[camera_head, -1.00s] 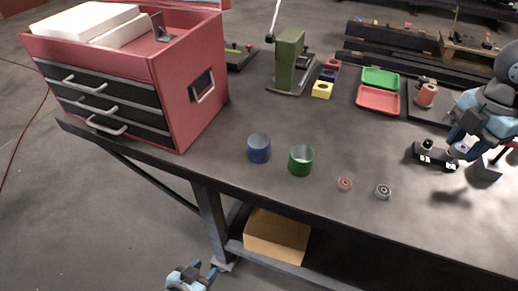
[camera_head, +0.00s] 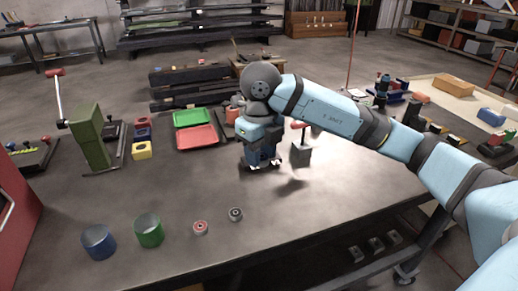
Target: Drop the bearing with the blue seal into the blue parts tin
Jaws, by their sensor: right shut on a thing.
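The blue parts tin (camera_head: 99,243) stands open and upright near the front left edge of the bench. My right gripper (camera_head: 262,163) points down low over the middle of the bench. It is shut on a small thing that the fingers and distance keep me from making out. I see no blue-sealed bearing lying in the open. A bearing with a red seal (camera_head: 200,228) and one with a dark grey seal (camera_head: 235,214) lie flat on the bench, left of and nearer than the gripper. My left gripper is out of view.
A green tin (camera_head: 149,232) stands just right of the blue one. A grey block (camera_head: 299,153) stands right of my gripper.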

